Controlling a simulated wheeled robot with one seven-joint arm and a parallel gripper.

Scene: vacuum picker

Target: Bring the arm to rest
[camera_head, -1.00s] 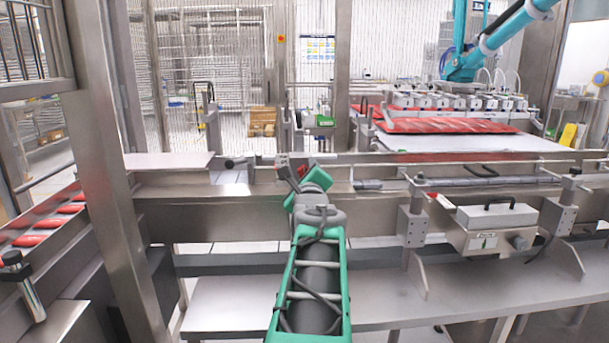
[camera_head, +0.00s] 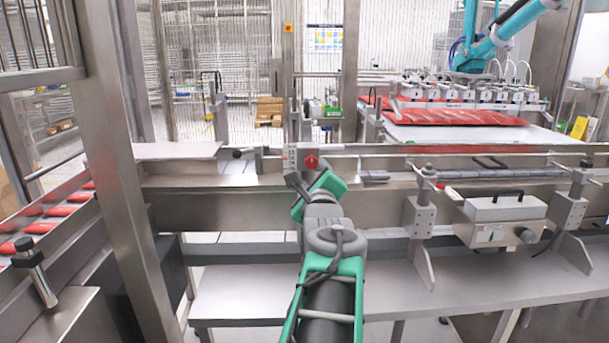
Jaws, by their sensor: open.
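My arm (camera_head: 330,240), green and grey, reaches up from the bottom middle of the head view over the steel shelf. My gripper (camera_head: 302,170) is at its far end, in front of the conveyor rail. It is small in the picture, next to a grey and red part. It is open, and I see nothing held in it. The tips of its fingers are hard to make out.
A steel post (camera_head: 122,190) stands close on the left, beside a conveyor with red packs (camera_head: 50,222). A steel box (camera_head: 500,220) is fixed at the right. Behind, a teal picker arm (camera_head: 500,38) hangs over red packs (camera_head: 455,117). The lower shelf (camera_head: 480,280) is mostly bare.

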